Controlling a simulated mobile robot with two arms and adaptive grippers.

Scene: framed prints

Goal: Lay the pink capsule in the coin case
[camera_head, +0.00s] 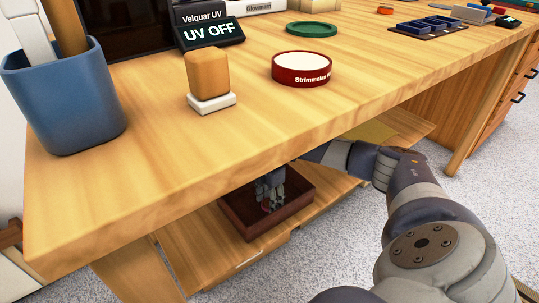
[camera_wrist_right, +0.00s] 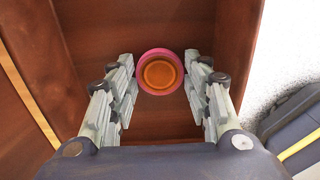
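The pink capsule (camera_wrist_right: 160,72) is a round pink ring with an orange disc inside. In the right wrist view it lies over the dark brown floor of a wooden box (camera_wrist_right: 100,25). My right gripper (camera_wrist_right: 165,77) is open, with one finger on each side of the capsule and a small gap showing at both sides. In the head view this gripper (camera_head: 268,190) reaches down into the brown box (camera_head: 240,222) on the shelf below the desk top. A dark blue compartmented tray (camera_head: 432,30) at the desk's back right may be the coin case; I cannot tell. My left gripper is out of view.
The desk top (camera_head: 150,180) overhangs the shelf and my right arm. On it stand a blue cup (camera_head: 65,105), a wooden block on a white base (camera_head: 208,80), a red round tin (camera_head: 301,70), a green disc (camera_head: 311,29) and a UV sign (camera_head: 210,33).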

